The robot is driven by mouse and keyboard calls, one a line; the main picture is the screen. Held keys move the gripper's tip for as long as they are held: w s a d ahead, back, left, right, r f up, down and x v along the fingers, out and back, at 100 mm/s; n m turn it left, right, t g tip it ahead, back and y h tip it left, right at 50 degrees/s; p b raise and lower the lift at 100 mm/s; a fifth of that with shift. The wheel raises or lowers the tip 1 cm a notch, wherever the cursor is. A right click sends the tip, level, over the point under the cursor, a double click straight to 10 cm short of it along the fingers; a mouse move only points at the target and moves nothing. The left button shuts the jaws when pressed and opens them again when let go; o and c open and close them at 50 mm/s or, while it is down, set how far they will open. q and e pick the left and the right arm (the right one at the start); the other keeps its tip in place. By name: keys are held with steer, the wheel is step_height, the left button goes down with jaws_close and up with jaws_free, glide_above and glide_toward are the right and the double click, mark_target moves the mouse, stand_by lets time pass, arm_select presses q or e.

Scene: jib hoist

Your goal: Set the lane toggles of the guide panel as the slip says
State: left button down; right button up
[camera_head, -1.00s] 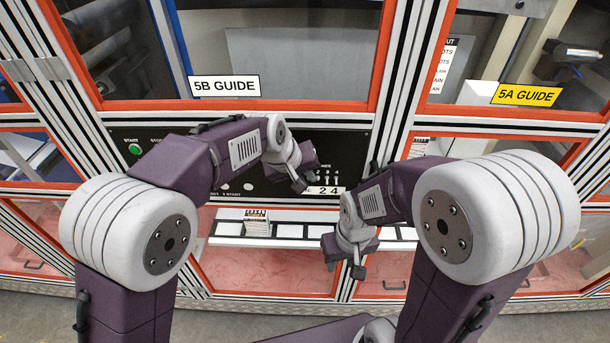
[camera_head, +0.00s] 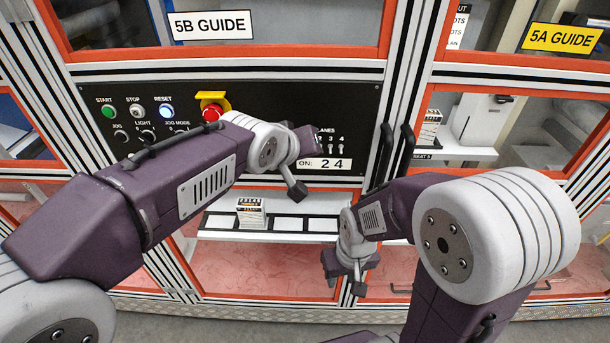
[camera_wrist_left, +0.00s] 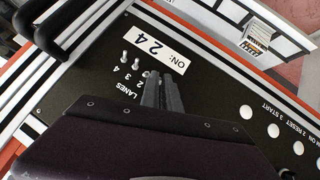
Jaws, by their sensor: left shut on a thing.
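The guide panel (camera_head: 240,103) is a black board under the "5B GUIDE" sign. A white slip (camera_head: 325,163) on it reads "ON: 2 4" and also shows in the left wrist view (camera_wrist_left: 157,50). The lane toggles (camera_head: 341,147) stand just above the slip. In the left wrist view, the lane 4 toggle (camera_wrist_left: 123,56) and lane 3 toggle (camera_wrist_left: 135,64) are clear of my fingers. My left gripper (camera_wrist_left: 163,80) is shut on a lane toggle at the low-number end; the fingers hide which one. My right gripper (camera_head: 346,281) hangs open and empty, below and right of the panel.
A red stop button (camera_head: 211,112) under a yellow guard, and start, stop and reset buttons, are left of the toggles. Dark door handles (camera_head: 384,153) stand close on the right. A shelf (camera_head: 222,234) below carries a stack of printed cards (camera_head: 251,214).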

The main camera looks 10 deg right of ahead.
arm_select(q)
steer(key=t+h+b, duration=0.1)
steer(key=t+b, duration=0.1)
steer(key=b, duration=0.7)
steer(key=f+m+t+h+b, duration=0.1)
steer(key=t+b, duration=0.1)
steer(key=b, duration=0.8)
steer(key=shift+s+f+t, duration=0.1)
steer(key=shift+f+t, duration=0.2)
steer(key=c, duration=1.9)
jaws_free()
steer(key=shift+f, duration=0.1)
steer(key=b+v, duration=0.1)
steer(key=v, duration=0.8)
steer(key=shift+f, duration=0.1)
